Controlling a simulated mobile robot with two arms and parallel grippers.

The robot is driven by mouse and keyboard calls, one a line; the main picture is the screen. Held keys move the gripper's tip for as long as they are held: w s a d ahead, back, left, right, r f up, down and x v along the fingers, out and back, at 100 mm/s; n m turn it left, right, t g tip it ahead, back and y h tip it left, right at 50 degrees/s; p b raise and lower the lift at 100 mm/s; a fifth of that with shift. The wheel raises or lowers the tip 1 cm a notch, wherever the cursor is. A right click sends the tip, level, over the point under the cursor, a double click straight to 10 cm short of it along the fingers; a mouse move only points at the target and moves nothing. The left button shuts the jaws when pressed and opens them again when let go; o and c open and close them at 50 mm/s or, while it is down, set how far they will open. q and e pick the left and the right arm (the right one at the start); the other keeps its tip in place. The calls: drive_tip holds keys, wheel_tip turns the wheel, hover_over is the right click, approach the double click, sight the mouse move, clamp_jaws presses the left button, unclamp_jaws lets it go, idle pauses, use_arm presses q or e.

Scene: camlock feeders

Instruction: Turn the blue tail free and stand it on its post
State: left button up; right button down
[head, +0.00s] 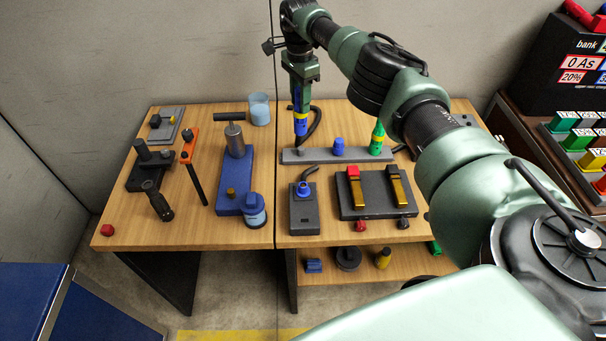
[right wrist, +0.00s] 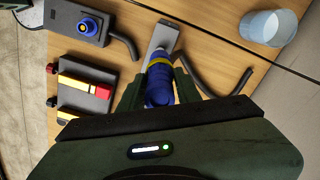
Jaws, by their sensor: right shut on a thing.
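My right gripper (head: 301,88) is shut on the blue tail (head: 300,124), a blue fitting with a yellow band. It hangs upright over the left end of the grey rail (head: 318,156); I cannot tell whether its lower end touches the rail. In the right wrist view the blue tail (right wrist: 159,92) sits between the fingers of the right gripper (right wrist: 158,88). A dark hose (head: 316,128) curves beside it. A dark grey feeder box (head: 304,216) has a blue fitting (head: 304,188) on top. My left gripper is not in view.
The rail also bears a blue piece (head: 338,147) and a green tail (head: 377,139). A dark block (head: 376,206) with red and black handles stands in front. A clear blue cup (head: 259,109) is behind left. Tools and a blue stand (head: 235,180) fill the left table.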

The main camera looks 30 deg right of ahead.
sight(300, 125)
drive_tip(key=shift+f+b, duration=2.45)
drive_tip(key=shift+f, duration=0.35)
drive_tip(key=shift+f+b, duration=0.85)
drive_tip(key=shift+b, duration=0.05)
drive_tip(key=shift+f+b, duration=1)
drive_tip(key=shift+f, duration=0.15)
drive_tip(key=c, duration=0.9)
unclamp_jaws()
drive_tip(key=shift+r, duration=0.15)
